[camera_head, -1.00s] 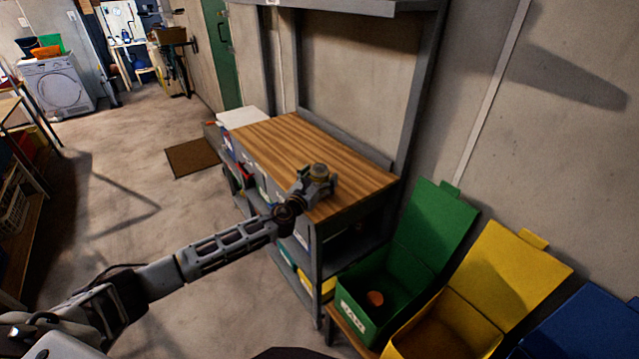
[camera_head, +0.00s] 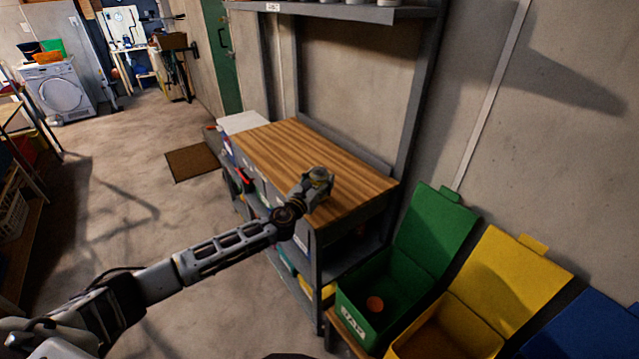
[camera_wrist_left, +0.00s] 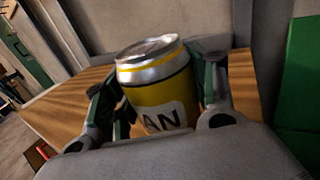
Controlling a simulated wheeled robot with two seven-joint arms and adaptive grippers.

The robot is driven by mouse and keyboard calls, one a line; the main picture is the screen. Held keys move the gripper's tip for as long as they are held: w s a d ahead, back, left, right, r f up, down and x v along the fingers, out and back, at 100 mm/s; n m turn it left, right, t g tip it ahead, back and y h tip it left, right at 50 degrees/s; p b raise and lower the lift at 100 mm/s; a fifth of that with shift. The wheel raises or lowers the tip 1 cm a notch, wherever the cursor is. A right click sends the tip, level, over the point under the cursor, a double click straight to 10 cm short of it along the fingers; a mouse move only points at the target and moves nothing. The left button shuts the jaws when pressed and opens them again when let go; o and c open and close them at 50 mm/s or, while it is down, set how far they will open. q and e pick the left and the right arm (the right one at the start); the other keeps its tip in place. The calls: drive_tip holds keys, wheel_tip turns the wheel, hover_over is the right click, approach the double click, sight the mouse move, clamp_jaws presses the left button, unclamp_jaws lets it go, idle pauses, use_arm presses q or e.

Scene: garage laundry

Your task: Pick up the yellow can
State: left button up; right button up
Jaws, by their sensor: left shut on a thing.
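The yellow can (camera_wrist_left: 158,95) with a silver top and a white label reading "AN" stands between the fingers of my left gripper in the left wrist view. It leans slightly in that picture. My left gripper (camera_head: 317,182) is over the near right end of the wooden worktop (camera_head: 295,150) in the head view. The left gripper (camera_wrist_left: 160,105) is shut on the can, with a finger on each side. In the head view only the can's top (camera_head: 320,174) shows between the fingers. I cannot tell whether the can's base touches the wood. My right gripper is not in view.
A grey shelf (camera_head: 340,12) hangs above the worktop. Floor at left is open.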

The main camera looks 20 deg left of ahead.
sight(319, 171)
use_arm(q)
wheel_tip(319, 171, up, 5)
drive_tip(key=shift+f+p, duration=0.15)
drive_tip(key=shift+p, duration=0.5)
wheel_tip(319, 171, up, 3)
drive_tip(key=shift+r+p, duration=0.1)
drive_tip(key=shift+p, duration=0.25)
drive_tip(key=shift+r, duration=0.65)
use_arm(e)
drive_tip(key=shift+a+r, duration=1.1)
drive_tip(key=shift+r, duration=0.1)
